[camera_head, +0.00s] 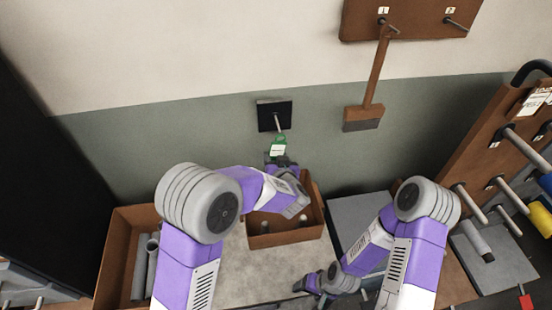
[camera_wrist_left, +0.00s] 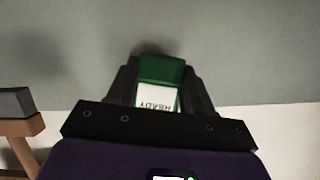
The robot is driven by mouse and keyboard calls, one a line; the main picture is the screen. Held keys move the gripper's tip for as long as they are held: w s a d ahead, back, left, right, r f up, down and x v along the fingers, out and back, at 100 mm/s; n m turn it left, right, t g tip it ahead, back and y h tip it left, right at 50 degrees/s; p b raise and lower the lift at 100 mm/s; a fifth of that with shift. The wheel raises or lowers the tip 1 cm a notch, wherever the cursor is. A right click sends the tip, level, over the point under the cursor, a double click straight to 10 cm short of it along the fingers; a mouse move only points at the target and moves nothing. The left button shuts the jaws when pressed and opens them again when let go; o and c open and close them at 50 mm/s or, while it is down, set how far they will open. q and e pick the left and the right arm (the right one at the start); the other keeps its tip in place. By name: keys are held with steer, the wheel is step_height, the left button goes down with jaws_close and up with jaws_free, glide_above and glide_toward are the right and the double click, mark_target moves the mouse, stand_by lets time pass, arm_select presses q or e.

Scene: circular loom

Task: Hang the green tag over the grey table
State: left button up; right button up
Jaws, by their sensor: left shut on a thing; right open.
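The green tag (camera_head: 279,146) has a green top and a white label. My left gripper (camera_head: 280,158) is shut on it and holds it upright close to the wall, just below a peg (camera_head: 277,122) on a black wall plate (camera_head: 268,112). The left wrist view shows the tag (camera_wrist_left: 161,78) between the two dark fingers of the left gripper (camera_wrist_left: 160,85). I cannot tell whether the tag touches the peg. My right gripper (camera_head: 308,284) is low over the grey table (camera_head: 262,275), open and empty.
A brown box (camera_head: 287,239) with cylinders stands below my left gripper. Another box (camera_head: 117,258) with grey tubes is at the left. A brush (camera_head: 364,115) hangs from a wall board (camera_head: 420,18). A peg rack (camera_head: 490,160) with spools stands at the right.

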arm_select(q)
steer(key=shift+w, duration=0.25)
steer(key=shift+w+a+p, duration=0.2)
steer(key=shift+w+p, duration=0.2)
steer(key=shift+w, duration=0.35)
steer(key=shift+w, duration=0.1)
stand_by(0.4)
steer(key=shift+r+p, duration=0.1)
steer(key=shift+p, duration=0.25)
steer(key=shift+w, duration=0.25)
steer(key=shift+f, duration=0.3)
